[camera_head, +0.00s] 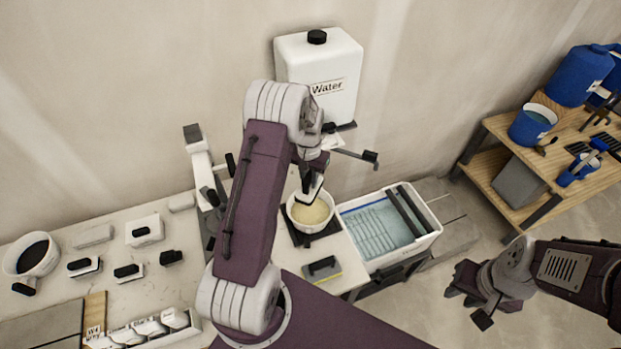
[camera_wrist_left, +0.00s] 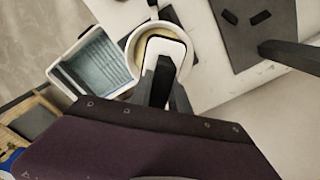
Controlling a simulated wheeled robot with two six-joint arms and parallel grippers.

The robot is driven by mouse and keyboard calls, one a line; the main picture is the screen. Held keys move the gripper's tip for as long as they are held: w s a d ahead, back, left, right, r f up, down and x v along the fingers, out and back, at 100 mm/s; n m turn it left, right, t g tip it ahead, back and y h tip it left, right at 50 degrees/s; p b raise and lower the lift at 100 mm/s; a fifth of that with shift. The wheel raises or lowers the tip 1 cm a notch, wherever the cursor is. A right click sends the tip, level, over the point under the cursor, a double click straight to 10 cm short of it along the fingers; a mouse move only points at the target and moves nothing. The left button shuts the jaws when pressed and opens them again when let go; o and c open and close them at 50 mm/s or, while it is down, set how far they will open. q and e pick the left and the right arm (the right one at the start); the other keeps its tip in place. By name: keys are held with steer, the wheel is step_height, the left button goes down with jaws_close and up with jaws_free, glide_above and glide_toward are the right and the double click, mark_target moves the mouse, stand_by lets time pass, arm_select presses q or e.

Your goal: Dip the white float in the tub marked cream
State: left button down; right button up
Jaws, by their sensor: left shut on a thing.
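My left gripper (camera_head: 312,166) is shut on the dark handle of a white float (camera_head: 309,190). The float is tilted and over the mouth of a round white tub (camera_head: 326,224) with pale cream contents (camera_head: 313,213). I cannot tell whether the float touches the contents, and I see no marking on the tub. In the left wrist view, the float (camera_wrist_left: 165,44) covers much of the tub (camera_wrist_left: 128,39), with my left gripper (camera_wrist_left: 163,88) at its handle. My right gripper (camera_head: 470,296) is open and empty above the floor at the right.
A water-filled basin (camera_head: 436,228) stands right of the tub. A white water container (camera_head: 340,70) is behind it. A grey-and-yellow block (camera_head: 322,269) lies in front. Several other floats and a white pot (camera_head: 35,257) are at left. A wooden shelf (camera_head: 500,135) holds blue buckets.

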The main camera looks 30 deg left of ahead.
arm_select(q)
steer(key=f+b, duration=0.3)
steer(key=f, duration=0.2)
steer(key=f+b, duration=0.4)
steer(key=f, duration=0.1)
steer(key=f+b, duration=0.4)
steer(key=f, duration=0.1)
steer(key=shift+w+f, duration=0.2)
steer(key=shift+w, duration=0.05)
stand_by(0.6)
step_height(320, 180, up, 12)
steer(key=p, duration=1)
steer(key=shift+r, duration=0.15)
